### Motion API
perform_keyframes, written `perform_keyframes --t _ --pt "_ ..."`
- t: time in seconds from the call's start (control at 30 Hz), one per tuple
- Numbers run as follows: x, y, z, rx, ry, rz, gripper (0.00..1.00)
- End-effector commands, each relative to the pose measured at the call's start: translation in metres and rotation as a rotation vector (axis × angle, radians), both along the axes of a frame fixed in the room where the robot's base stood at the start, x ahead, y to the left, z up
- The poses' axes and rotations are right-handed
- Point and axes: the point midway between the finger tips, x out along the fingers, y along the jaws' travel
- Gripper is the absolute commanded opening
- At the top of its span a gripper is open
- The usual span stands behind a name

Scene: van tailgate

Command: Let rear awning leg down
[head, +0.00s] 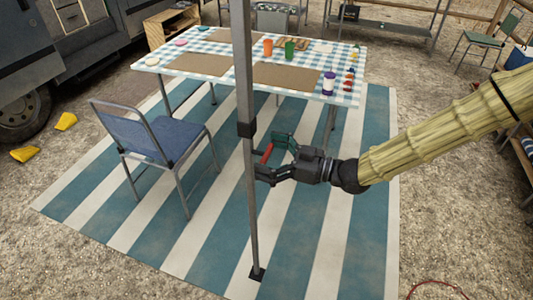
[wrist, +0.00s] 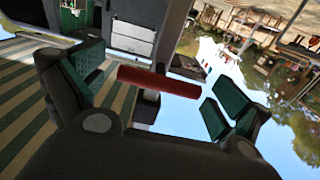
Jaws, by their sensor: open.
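The awning leg (head: 243,80) is a grey upright pole with a black collar (head: 247,129) partway up. Its lower tube (head: 252,215) runs down to a dark foot (head: 257,274) on the striped mat. A red lever (head: 267,153) sticks out to the right just below the collar. My gripper (head: 269,157) comes in from the right at lever height, its fingers open on either side of the lever. In the wrist view the red lever (wrist: 170,83) lies across the gap between the green-padded fingers, with the pole behind it. I cannot tell whether a finger touches it.
A blue folding chair (head: 165,138) stands left of the leg. A table with a checked cloth (head: 219,49), cups and placemats is behind it. The striped mat (head: 325,215) is bare around the foot. Yellow chocks (head: 66,121) lie at the left.

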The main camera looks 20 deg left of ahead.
Motion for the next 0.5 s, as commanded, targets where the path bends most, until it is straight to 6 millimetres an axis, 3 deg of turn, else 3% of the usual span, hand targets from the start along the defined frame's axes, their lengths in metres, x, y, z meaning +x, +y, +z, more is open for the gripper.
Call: perform_keyframes --t 0.07,0.33,0.5 --pt "0.0 -0.0002 0.0 0.0 0.0 0.0 0.91" --pt "0.0001 -0.0004 0.0002 0.0 0.0 0.0 0.42" --pt "0.0002 -0.0003 -0.0015 0.001 0.0 0.0 0.39"
